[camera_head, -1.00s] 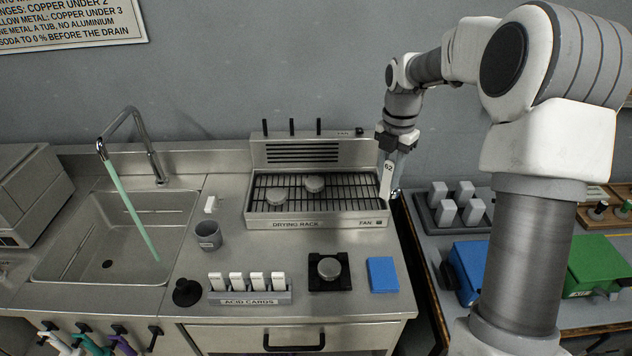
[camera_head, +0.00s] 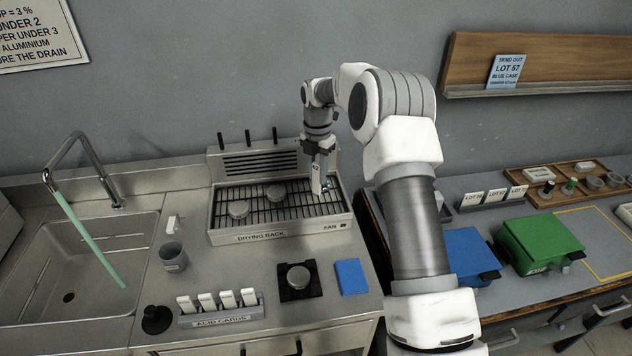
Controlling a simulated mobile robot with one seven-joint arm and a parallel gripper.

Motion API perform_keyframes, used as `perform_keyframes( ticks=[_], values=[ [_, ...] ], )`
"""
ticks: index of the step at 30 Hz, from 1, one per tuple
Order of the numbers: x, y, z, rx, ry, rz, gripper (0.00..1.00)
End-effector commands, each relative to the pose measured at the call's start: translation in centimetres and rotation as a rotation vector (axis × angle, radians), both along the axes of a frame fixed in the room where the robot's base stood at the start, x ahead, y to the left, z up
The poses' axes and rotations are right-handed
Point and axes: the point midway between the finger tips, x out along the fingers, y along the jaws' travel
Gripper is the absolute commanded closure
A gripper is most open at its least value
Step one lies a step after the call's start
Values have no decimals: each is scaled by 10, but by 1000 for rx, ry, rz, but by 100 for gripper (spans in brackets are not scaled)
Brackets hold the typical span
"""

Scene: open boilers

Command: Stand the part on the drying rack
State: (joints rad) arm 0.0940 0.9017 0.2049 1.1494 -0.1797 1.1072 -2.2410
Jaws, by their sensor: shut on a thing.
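The drying rack (camera_head: 262,236) is a steel tray with a dark wire grid, on the counter against the back wall. Two round grey pieces (camera_head: 238,208) lie on the left and middle of its grid. My gripper (camera_head: 319,160) points down over the rack's right end. It is shut on the part (camera_head: 317,178), a narrow pale piece with dark marking and a shiny lower end, held about upright. The lower end appears close to the grid; I cannot tell whether it touches. The fingertips are small and partly hidden by the part.
Upright pegs (camera_head: 247,137) stand on the rack's raised back. A sink with a tap (camera_head: 95,160) is at left. A grey cup (camera_head: 173,257), acid cards (camera_head: 222,310), a dark stand (camera_head: 298,281) and a blue pad (camera_head: 350,277) sit in front. Blue and green cases (camera_head: 540,242) are at right.

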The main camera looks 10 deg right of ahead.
Motion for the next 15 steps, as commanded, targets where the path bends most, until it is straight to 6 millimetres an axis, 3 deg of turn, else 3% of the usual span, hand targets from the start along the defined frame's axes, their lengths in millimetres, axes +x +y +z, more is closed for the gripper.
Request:
perform_keyframes(
  ticks=[5,15],
  values=[
    [5,3,-5,-1,1,0,100],
    [5,2,-43,0,0,0,100]
  ],
)
